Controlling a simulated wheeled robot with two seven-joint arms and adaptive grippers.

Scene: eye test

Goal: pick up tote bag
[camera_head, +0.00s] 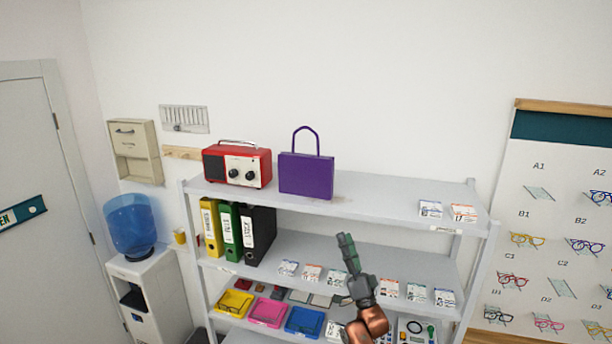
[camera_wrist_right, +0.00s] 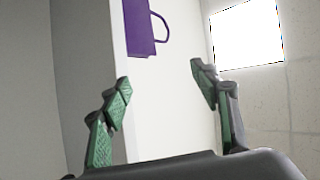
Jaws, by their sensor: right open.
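The purple tote bag (camera_head: 306,175) stands upright on the top shelf, with its looped handle pointing up. It also shows at the top of the right wrist view (camera_wrist_right: 138,28), beyond the fingers and apart from them. My right gripper (camera_head: 347,250) is in front of the shelf unit, below and to the right of the bag. In the right wrist view its two green-padded fingers (camera_wrist_right: 162,82) are spread apart with nothing between them. My left gripper is not in view.
A red radio (camera_head: 238,165) stands close to the left of the bag on the grey shelf unit (camera_head: 390,204). Small boxes (camera_head: 431,209) sit at the top shelf's right end. Binders (camera_head: 230,232) stand below.

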